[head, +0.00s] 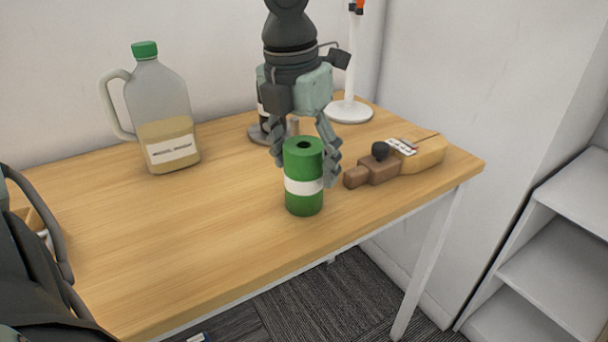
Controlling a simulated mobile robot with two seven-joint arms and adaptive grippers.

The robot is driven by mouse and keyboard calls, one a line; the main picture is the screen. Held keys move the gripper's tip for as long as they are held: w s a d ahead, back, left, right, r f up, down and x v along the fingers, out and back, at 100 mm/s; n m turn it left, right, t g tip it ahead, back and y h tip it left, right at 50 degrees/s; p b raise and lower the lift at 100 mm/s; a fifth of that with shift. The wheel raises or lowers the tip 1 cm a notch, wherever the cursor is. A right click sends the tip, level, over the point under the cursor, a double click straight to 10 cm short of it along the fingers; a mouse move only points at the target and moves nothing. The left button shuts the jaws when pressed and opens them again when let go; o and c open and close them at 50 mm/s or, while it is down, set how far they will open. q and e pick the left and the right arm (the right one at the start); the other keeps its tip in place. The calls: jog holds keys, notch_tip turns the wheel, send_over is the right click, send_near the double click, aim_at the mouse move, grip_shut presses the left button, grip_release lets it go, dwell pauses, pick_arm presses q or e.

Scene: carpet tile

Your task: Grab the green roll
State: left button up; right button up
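The green roll (304,204) stands upright on the wooden table, with a white band around its middle and a dark hole in its top. My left gripper (305,160) points down at the roll from above and behind. Its fingers are spread, one at each side of the roll's upper part. A small gap seems to show between the right-hand finger and the roll. The roll hides part of the left-hand finger, so contact there cannot be told. My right gripper is not in view.
A jug with a green cap (168,115) stands at the back left. A brown wooden tool-like object (420,153) lies close right of the roll. A white stand base (348,111) and a dark round base are behind the gripper.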

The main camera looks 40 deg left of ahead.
pick_arm(q)
jog(key=c, duration=1.1)
jog(key=shift+r, duration=0.1)
